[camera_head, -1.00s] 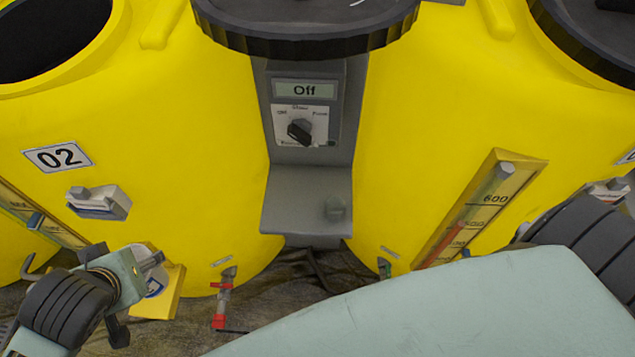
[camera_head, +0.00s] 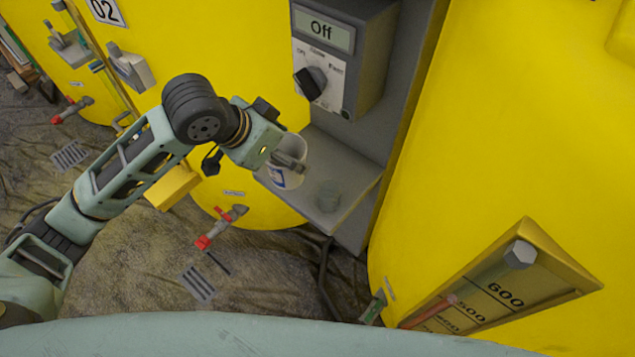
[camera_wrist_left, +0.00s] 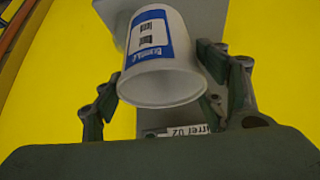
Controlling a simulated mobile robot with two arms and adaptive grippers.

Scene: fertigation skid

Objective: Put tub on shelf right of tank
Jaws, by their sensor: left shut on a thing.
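The tub (camera_head: 287,176) is white with a blue label. My left gripper (camera_head: 290,160) is shut on it and holds it at the left edge of the grey shelf (camera_head: 347,200), under the control box. I cannot tell whether the tub touches the shelf. In the left wrist view the tub (camera_wrist_left: 160,62) sits between the two fingers of the left gripper (camera_wrist_left: 175,85). The yellow tank marked 02 (camera_head: 215,45) stands left of the shelf. My right gripper is not in view.
A faint grey round shape (camera_head: 328,195) shows on the shelf. The control box (camera_head: 345,60), reading Off, rises above it with a black knob (camera_head: 309,83). Another yellow tank (camera_head: 520,130) stands close on the right. A red-handled valve (camera_head: 220,227) sticks out low on the left.

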